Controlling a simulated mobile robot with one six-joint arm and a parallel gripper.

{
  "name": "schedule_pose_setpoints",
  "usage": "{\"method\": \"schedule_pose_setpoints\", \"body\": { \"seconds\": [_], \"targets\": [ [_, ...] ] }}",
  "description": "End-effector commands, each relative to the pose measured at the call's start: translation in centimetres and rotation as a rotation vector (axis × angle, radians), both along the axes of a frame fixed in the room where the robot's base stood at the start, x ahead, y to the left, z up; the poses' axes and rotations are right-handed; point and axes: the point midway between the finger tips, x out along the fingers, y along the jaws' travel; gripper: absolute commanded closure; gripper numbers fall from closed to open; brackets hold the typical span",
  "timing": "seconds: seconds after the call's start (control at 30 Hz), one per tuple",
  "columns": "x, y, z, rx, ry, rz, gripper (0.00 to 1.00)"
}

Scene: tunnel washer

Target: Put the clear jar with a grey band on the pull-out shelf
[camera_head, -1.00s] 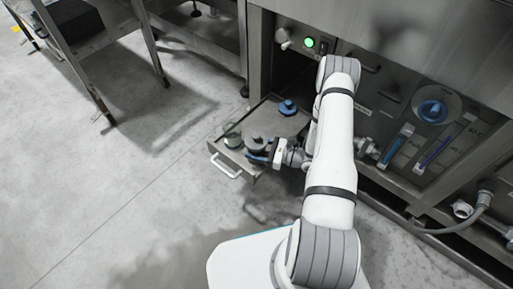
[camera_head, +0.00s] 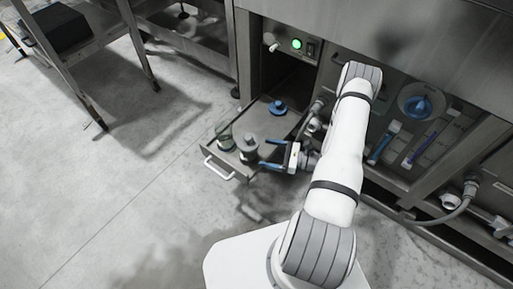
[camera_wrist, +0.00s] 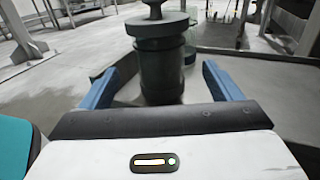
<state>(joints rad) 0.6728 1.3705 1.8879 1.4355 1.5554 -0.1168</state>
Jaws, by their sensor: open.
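A dark grey, knobbed jar (camera_head: 247,146) stands upright on the pull-out shelf (camera_head: 262,132), near its front edge. It looks like the task's jar, but I cannot make out clear walls or a separate band. My gripper (camera_head: 266,153) is open just to its right, with its blue fingers pointing at it. In the wrist view the jar (camera_wrist: 160,68) stands ahead between the two open fingers, with a gap on each side. Its lower part is partly hidden by my gripper body.
A greenish glass vessel (camera_head: 225,140) stands beside the jar on the shelf, and a blue-topped item (camera_head: 277,107) sits further back. The shelf's white handle (camera_head: 219,168) sticks out in front. The machine front (camera_head: 420,110) rises at the right; open floor lies left.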

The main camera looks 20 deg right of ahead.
Motion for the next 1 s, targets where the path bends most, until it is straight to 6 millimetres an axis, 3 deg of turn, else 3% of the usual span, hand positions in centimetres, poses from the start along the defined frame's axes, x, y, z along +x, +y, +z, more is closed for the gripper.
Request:
{"method": "schedule_pose_setpoints", "body": {
  "seconds": [0.2, 0.37, 0.47, 0.67, 1.0],
  "targets": [
    [-1.6, -2.7, 0.0, 0.0, 0.0, -0.002, 0.15],
    [-1.7, -2.9, 1.0, -0.022, -0.009, 0.036, 0.15],
    [-1.4, -2.0, 3.4, -0.074, -0.033, 0.127, 0.15],
    [-1.9, 1.3, 10.6, -0.264, -0.113, 0.42, 0.15],
    [-6.1, 5.9, 20.8, -0.657, -0.296, 0.889, 0.15]
  ]
}}
